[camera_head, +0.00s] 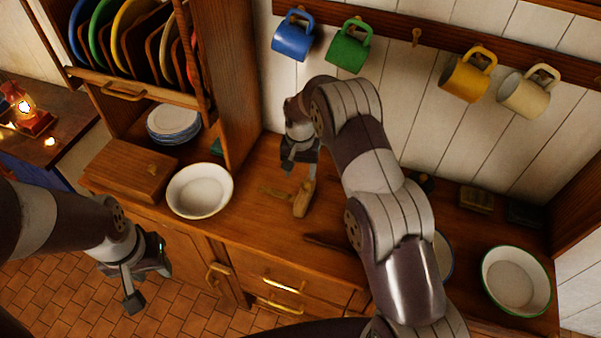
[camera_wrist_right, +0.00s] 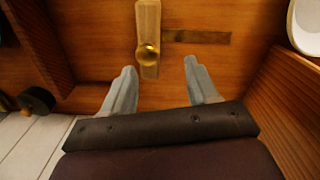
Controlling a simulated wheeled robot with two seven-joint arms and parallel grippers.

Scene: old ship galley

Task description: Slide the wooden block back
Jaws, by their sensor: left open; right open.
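In the right wrist view the block (camera_wrist_right: 148,20) carries a round brass knob (camera_wrist_right: 148,54), and the darker strip (camera_wrist_right: 200,37) runs off to the right. My right gripper (camera_head: 299,165) is above the counter just behind the block; its open, empty fingers (camera_wrist_right: 160,66) show the knob just ahead, between their lines. I cannot tell whether they touch it. My left gripper (camera_head: 148,282) is open and empty in front of the cabinet.
A white bowl (camera_head: 200,190) and a wooden box (camera_head: 130,171) stand left of the block. A green-rimmed bowl (camera_head: 516,281) is at the right. The plate rack's side panel (camera_head: 238,90) rises behind left. Mugs, such as the blue one (camera_head: 292,38), hang on the wall.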

